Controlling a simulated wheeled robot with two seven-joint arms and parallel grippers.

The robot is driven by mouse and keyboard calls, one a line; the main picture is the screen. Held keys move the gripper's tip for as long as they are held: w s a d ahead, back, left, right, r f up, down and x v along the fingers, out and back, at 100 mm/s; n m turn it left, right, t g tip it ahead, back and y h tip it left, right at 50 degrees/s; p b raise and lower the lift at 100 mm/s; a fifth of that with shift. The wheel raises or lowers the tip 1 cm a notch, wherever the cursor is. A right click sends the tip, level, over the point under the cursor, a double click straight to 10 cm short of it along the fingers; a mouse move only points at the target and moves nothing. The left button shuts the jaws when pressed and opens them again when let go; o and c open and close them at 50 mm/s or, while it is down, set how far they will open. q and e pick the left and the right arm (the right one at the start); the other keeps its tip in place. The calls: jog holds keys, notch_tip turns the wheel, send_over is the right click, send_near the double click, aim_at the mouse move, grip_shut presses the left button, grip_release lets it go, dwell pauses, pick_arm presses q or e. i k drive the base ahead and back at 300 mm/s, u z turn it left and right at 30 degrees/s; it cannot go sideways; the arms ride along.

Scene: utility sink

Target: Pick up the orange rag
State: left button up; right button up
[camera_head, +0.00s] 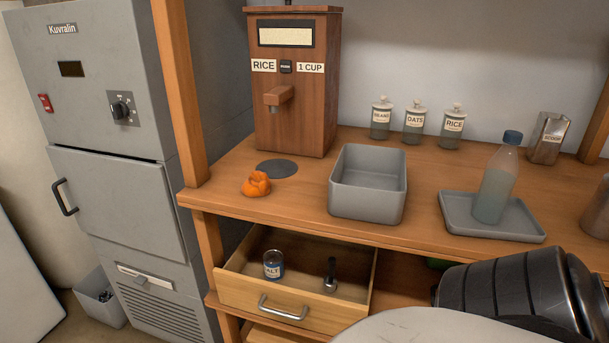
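The orange rag (256,184) lies crumpled in a small heap on the wooden counter, near its front left edge. It sits just in front of a dark round disc (277,169) and left of an empty grey bin (367,202). Nothing covers the rag. Neither of my grippers is in view. A dark ribbed part of my arm shows at the lower right, well away from the rag.
A wooden rice dispenser (293,85) stands behind the disc. A grey tray (490,221) holds a bottle (497,180) at right. Below the rag, an open drawer (297,291) juts out, holding a salt can (273,265). A wooden post (181,90) stands at left.

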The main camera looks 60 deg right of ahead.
aim_at(258, 184)
jog(key=z, duration=2.2)
